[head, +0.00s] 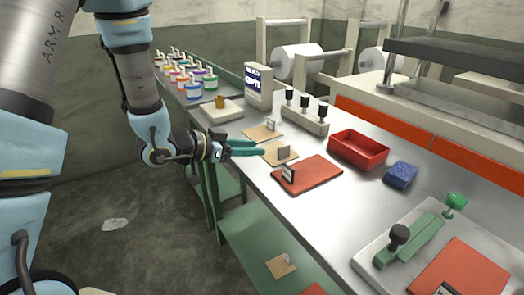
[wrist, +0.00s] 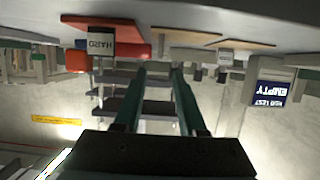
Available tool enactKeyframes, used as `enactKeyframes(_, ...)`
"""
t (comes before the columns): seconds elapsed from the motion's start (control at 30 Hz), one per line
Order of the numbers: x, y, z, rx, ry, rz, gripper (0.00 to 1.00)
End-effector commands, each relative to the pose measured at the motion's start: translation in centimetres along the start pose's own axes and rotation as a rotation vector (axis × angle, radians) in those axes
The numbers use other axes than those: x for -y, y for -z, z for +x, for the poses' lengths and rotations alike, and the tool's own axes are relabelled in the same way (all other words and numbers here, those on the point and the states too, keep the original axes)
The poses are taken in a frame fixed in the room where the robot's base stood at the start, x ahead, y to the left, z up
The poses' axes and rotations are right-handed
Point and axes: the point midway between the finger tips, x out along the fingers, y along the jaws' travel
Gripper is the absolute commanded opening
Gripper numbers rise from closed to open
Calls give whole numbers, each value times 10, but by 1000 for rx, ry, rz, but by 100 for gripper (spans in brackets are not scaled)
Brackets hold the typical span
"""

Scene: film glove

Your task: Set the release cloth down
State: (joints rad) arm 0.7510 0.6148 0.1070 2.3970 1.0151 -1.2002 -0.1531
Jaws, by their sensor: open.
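Two thin tan sheets lie on the metal bench, a far one (head: 260,132) and a nearer one (head: 273,158), each with a small tagged block. I cannot tell for sure which is the release cloth. My gripper (head: 262,147) reaches in from the left at the bench edge, near the nearer sheet. Its two teal fingers (wrist: 166,68) are parallel, with a gap and nothing seen between them in the wrist view. The wrist view appears upside down, with a tan sheet (wrist: 182,33) close beyond the fingertips. I cannot tell whether the fingers touch it.
A red mat (head: 315,174) with a tag reading HARD (wrist: 100,42) lies nearer. A red tray (head: 358,149), blue block (head: 401,174), knobbed stand (head: 305,115) and sign box (head: 258,87) stand around. Another tan sheet (head: 281,265) lies on the lower shelf.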

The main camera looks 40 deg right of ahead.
Motion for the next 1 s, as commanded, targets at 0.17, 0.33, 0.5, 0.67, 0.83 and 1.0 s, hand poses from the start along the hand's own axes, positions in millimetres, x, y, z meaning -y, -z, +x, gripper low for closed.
enactKeyframes(0.17, 0, 0, -6, 1, 0, -1, 40)
enactKeyframes(0.33, 3, -1, -8, 8, 13, -1, 40)
enactKeyframes(0.5, 58, -15, -44, 134, 224, -36, 40)
enactKeyframes(0.67, 129, -54, -148, 392, 596, -214, 40)
enactKeyframes(0.83, 126, -99, -276, 650, 894, -567, 40)
enactKeyframes(1.0, 68, -120, -351, 797, 1009, -953, 40)
